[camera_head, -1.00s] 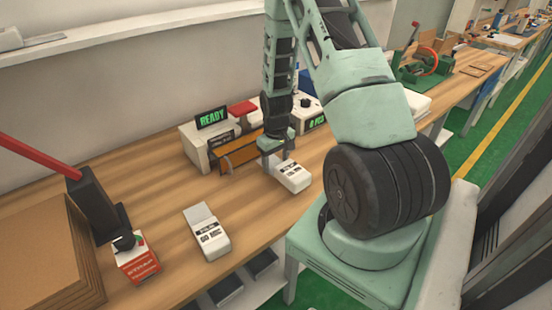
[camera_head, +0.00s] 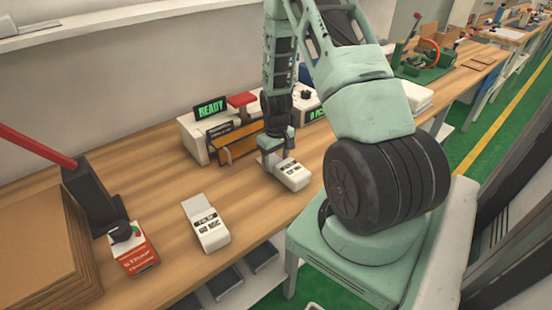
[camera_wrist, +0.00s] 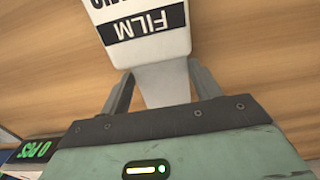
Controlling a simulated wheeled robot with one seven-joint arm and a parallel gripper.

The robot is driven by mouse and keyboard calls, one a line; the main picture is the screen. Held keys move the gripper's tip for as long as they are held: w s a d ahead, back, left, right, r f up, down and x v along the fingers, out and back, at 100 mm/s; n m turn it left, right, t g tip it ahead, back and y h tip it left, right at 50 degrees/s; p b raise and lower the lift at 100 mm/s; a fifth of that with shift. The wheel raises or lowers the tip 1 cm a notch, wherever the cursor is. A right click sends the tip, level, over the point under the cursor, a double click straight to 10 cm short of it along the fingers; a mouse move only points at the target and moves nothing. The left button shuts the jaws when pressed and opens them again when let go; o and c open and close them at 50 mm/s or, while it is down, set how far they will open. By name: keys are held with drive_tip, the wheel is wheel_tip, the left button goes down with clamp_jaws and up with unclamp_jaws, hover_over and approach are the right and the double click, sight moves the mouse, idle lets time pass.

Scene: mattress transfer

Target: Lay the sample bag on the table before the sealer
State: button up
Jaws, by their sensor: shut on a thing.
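My gripper (camera_head: 273,152) is shut on the flat grey top end of a white sample bag (camera_head: 293,176) with a dark label. In the wrist view, the fingers (camera_wrist: 160,80) stand either side of that end, and the bag (camera_wrist: 146,40) reads FILM. The bag is low over the wooden table (camera_head: 170,180), in front of the sealer's right part; I cannot tell whether it touches. The sealer (camera_head: 190,138) has a green READY display, an orange-brown front bar and a red top piece. My arm covers part of its right side.
A second, similar white bag (camera_head: 213,233) lies on the table at the left. A red-and-white strap box (camera_head: 135,255), a black post with a red lever (camera_head: 92,195) and stacked cardboard (camera_head: 40,250) stand further left. Table between the two bags is clear.

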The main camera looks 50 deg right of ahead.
drive_tip(key=shift+f+b, duration=0.3)
drive_tip(key=shift+f, duration=0.15)
drive_tip(key=o, duration=1.2)
drive_tip(key=shift+r, duration=0.1)
wheel_tip(320, 180, up, 17)
drive_tip(key=shift+r+b, duration=0.1)
drive_tip(key=shift+b, duration=0.7)
